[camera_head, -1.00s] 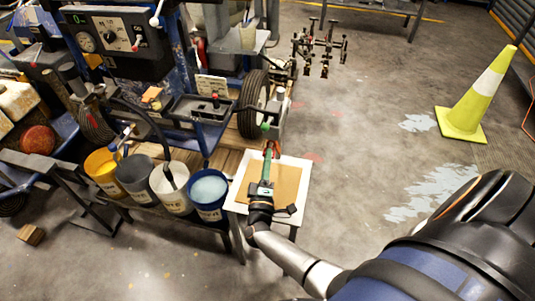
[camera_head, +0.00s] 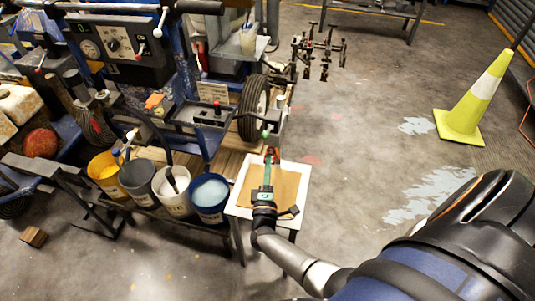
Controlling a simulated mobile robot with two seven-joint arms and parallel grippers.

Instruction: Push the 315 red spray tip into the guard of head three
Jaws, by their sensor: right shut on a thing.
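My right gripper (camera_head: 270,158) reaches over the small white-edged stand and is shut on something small. Red shows at its fingertips, which fits the red spray tip (camera_head: 271,153), but it is too small to read a number or tell its angle. The spray heads (camera_head: 318,55) hang on a dark bar rack at the top, well beyond the gripper. I cannot tell which is head three, or make out its guard. My left gripper is not in view.
A tan board (camera_head: 286,187) lies on the white stand (camera_head: 236,205) below my gripper. Several paint buckets, including a blue one (camera_head: 209,214), stand to the left. The striper's wheel (camera_head: 252,108) is just beyond. A yellow cone (camera_head: 467,122) stands at right; the floor between is clear.

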